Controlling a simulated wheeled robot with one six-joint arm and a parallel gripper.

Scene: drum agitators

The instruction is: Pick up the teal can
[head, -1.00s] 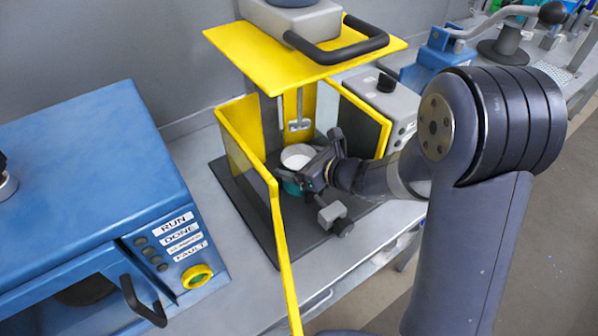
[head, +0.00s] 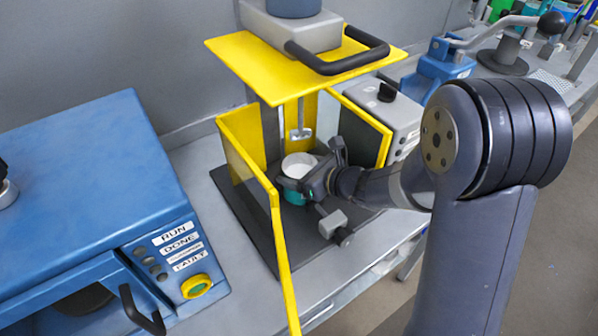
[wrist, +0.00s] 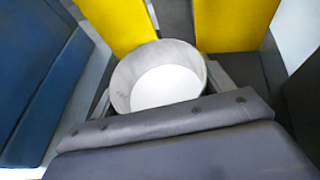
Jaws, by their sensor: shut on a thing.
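The teal can (head: 293,195) is in the open yellow-framed agitator, above its dark base plate. It is upright or nearly so, with a pale open top, and my gripper hides part of its side. My gripper (head: 298,182) is shut on the can from the right. In the wrist view the can (wrist: 160,78) shows its grey rim and white inside, between the fingers of my gripper (wrist: 160,90). I cannot tell whether the can's bottom touches the plate.
A yellow door panel (head: 262,220) stands open in front, left of the can. The agitator's paddle (head: 301,132) hangs above and behind it, under the yellow top plate (head: 305,62). A grey clamp block (head: 332,222) is on the base. A blue machine (head: 90,190) stands at left.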

